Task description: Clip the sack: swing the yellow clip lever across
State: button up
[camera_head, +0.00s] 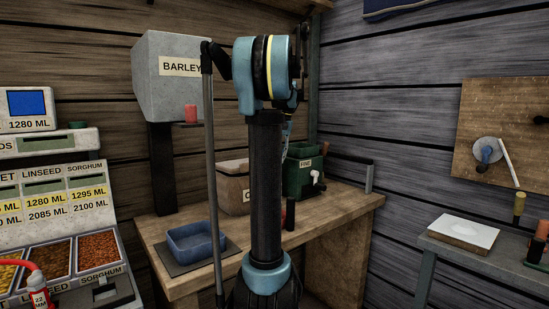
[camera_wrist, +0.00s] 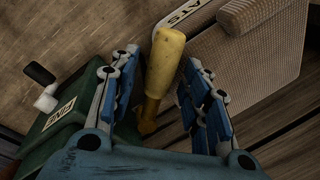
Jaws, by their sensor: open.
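In the wrist view, the yellow clip lever (camera_wrist: 165,62) is a worn yellow handle tapering to a darker end. It lies between the blue fingers of my gripper (camera_wrist: 160,64), which is open with a gap visible beside the handle on the right. The woven sack (camera_wrist: 246,65), with lettering ending "ATS", is beyond the lever to the right. In the head view, the sack (camera_head: 233,188) stands on the wooden bench, partly hidden by my arm. The lever and gripper cannot be made out there.
A green box (camera_head: 300,180) labelled "FINE" stands close beside the sack; it also shows in the wrist view (camera_wrist: 62,130) with a black-and-white crank (camera_wrist: 42,85). A blue tray (camera_head: 190,246) sits at the bench's front left. A grey BARLEY bin (camera_head: 172,92) hangs above.

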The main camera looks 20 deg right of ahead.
jog(key=shift+r, duration=0.1)
notch_tip(320, 180, up, 12)
jog(key=s+d, duration=0.1)
jog(key=d, duration=0.1)
jog(key=shift+f, duration=0.25)
